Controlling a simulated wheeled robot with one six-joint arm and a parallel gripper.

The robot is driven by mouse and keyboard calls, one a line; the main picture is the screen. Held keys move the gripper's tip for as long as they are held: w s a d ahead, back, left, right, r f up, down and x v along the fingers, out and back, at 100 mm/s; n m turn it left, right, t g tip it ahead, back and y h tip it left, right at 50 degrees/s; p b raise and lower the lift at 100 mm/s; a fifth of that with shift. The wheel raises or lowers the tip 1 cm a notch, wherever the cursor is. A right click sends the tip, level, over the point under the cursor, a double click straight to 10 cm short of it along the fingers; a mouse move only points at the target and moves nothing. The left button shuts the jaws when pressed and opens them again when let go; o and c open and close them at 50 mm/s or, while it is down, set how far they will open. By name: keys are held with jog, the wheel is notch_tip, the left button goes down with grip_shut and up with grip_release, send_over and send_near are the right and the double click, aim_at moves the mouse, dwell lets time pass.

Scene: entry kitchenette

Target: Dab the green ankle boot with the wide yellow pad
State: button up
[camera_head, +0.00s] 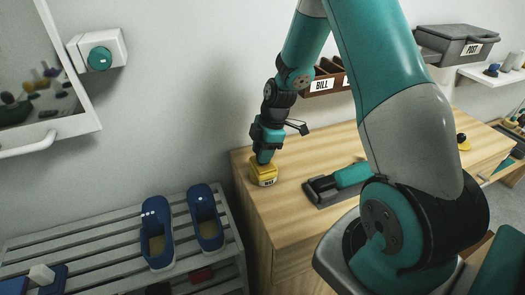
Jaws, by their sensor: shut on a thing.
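My gripper (262,158) points down at the left end of the wooden cabinet top, shut on what looks like the wide yellow pad (263,167). The yellow pad is small in view and sits low against a yellow, box-like thing with a white label (268,182); the label is too small to read surely, and I cannot tell where pad and box meet. My gripper partly covers them from above. I see no green ankle boot in this view.
A grey tray with a teal-handled tool (350,175) lies right of my gripper. A yellow thing with a dark top (463,142) stands far right. Blue shoes (157,232) sit on the grey slatted rack (100,240). A shelf labelled BILL (321,86) hangs behind.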

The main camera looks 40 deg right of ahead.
jog(key=shift+r+p, duration=2.6)
jog(key=shift+r, duration=0.85)
